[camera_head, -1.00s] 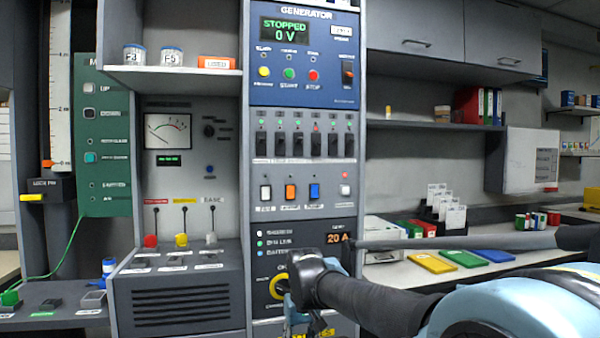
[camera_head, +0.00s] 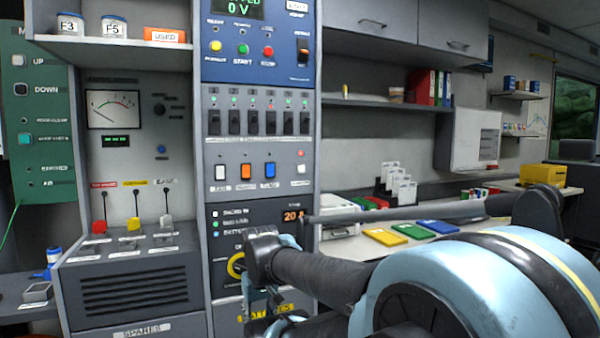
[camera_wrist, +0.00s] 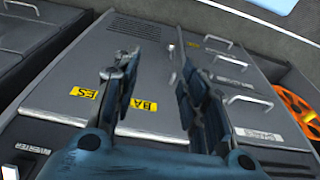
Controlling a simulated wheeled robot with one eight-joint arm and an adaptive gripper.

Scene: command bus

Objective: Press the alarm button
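No button's label reads clearly as alarm. The blue generator panel (camera_head: 262,65) has yellow (camera_head: 215,46), green (camera_head: 242,48) and red (camera_head: 267,51) round buttons. Lower on the grey column are a white rocker (camera_head: 220,172), an orange rocker (camera_head: 245,171), a blue rocker (camera_head: 270,169) and a pale square button (camera_head: 301,169) with a small red light above it. My gripper (camera_head: 265,308) is low in front of the column, below these controls and partly hidden by my arm. In the wrist view my gripper (camera_wrist: 155,68) has its fingers apart and empty, over a grey cabinet front with yellow labels.
A yellow dial (camera_head: 236,265) sits low on the column. A counter (camera_head: 350,248) with coloured folders runs behind my arm at right. Upper cabinets (camera_head: 400,22) hang above it.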

